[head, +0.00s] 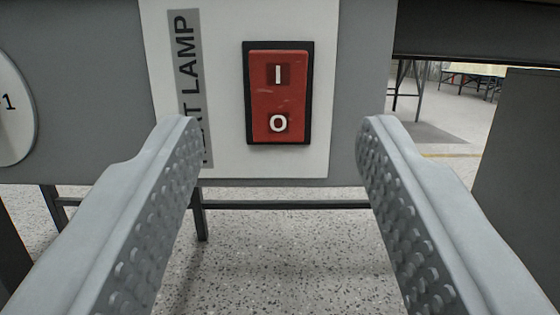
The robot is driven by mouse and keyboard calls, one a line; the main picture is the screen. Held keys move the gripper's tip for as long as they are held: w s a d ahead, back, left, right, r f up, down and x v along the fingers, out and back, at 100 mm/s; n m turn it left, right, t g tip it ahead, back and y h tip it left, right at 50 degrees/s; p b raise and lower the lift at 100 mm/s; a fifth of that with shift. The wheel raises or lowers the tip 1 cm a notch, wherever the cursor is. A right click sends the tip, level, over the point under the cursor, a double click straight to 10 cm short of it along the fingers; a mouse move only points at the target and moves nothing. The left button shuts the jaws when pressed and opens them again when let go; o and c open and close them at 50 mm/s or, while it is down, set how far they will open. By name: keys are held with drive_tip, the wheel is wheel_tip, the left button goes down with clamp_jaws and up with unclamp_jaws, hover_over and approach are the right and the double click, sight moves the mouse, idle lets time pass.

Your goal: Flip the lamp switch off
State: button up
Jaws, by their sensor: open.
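The lamp switch (278,100) is a red rocker in a black frame, marked "I" at the top and "O" at the bottom. It sits on a white plate (222,110) beside a grey vertical label that ends in "LAMP"; part of the label is hidden behind my left finger. I cannot tell which half of the rocker is pressed in. My gripper (280,135) is open and empty, its two grey fingers spread wide on either side of the switch's lower half in the picture. The fingers appear in front of the panel, and no contact with the switch shows.
A grey panel (90,75) carries the plate; a round white disc (14,105) marked "1" is at the far left. Dark frame legs stand below. A dark grey block (520,170) stands at the right. Speckled floor (285,255) shows underneath, with tables far behind.

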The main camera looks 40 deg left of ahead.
drive_tip(key=v, duration=1.1)
drive_tip(key=shift+s+d, duration=0.25)
drive_tip(key=shift+s, duration=0.05)
wheel_tip(320, 180, up, 29)
drive_tip(key=a+m+t+h, duration=0.2)
drive_tip(key=a+h, duration=0.1)
drive_tip(key=h, duration=0.6)
drive_tip(key=s+a+r+m+h, duration=0.1)
drive_tip(key=s+r, duration=0.4)
drive_tip(key=s, duration=0.4)
drive_tip(key=s+a+r+m+g+h, duration=0.1)
drive_tip(key=s+a+r+m, duration=0.1)
drive_tip(key=s+r, duration=0.4)
drive_tip(key=s+a+r+m+g+h, duration=0.1)
drive_tip(key=s+r, duration=0.5)
drive_tip(key=s, duration=0.6)
drive_tip(key=shift+s+a+m+h, duration=0.3)
drive_tip(key=shift+a+m, duration=0.1)
drive_tip(key=shift+m, duration=0.2)
